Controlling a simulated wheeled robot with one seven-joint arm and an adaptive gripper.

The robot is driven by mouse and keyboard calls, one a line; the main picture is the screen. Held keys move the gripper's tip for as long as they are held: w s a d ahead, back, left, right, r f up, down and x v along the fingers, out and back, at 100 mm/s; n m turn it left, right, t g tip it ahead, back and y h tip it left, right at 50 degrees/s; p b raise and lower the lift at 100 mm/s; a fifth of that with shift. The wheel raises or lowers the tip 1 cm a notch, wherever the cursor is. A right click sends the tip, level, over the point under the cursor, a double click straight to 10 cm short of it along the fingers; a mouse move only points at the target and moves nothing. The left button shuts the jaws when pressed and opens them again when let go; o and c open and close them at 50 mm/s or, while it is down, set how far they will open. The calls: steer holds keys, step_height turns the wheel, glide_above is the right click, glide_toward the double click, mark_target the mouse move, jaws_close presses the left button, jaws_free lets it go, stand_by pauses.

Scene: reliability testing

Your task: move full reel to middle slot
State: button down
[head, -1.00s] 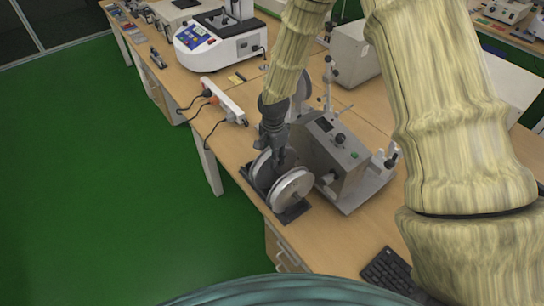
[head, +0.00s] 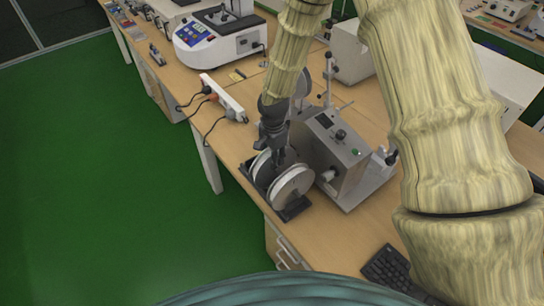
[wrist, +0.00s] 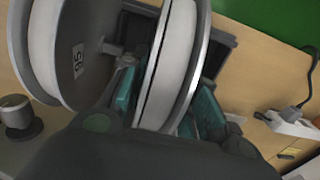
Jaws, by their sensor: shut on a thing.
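Two pale reels stand upright side by side in a dark rack (head: 294,210) at the table edge. The far reel (head: 262,164) is between my gripper's fingers. In the wrist view the teal fingers of my gripper (wrist: 165,108) are shut on this reel (wrist: 172,65), one finger on each side. The other reel (head: 292,187) stands nearer the head camera, beside the held one. In the wrist view this second reel (wrist: 72,52) is at left, with a grey flange and a number label. I cannot tell whether the held reel's bottom touches the rack.
A grey machine (head: 340,155) with knobs stands close to the right of the rack. A white power strip (head: 222,97) with cables lies beyond it. A keyboard (head: 390,268) lies at the near edge. Open green floor is at left.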

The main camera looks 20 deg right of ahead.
steer(key=shift+f, duration=0.6)
stand_by(0.3)
steer(key=c, duration=1)
jaws_free()
steer(key=o, duration=0.6)
steer(key=shift+c, duration=0.2)
steer(key=shift+r, duration=0.15)
steer(key=shift+r+p, duration=2.05)
steer(key=shift+r, duration=1.35)
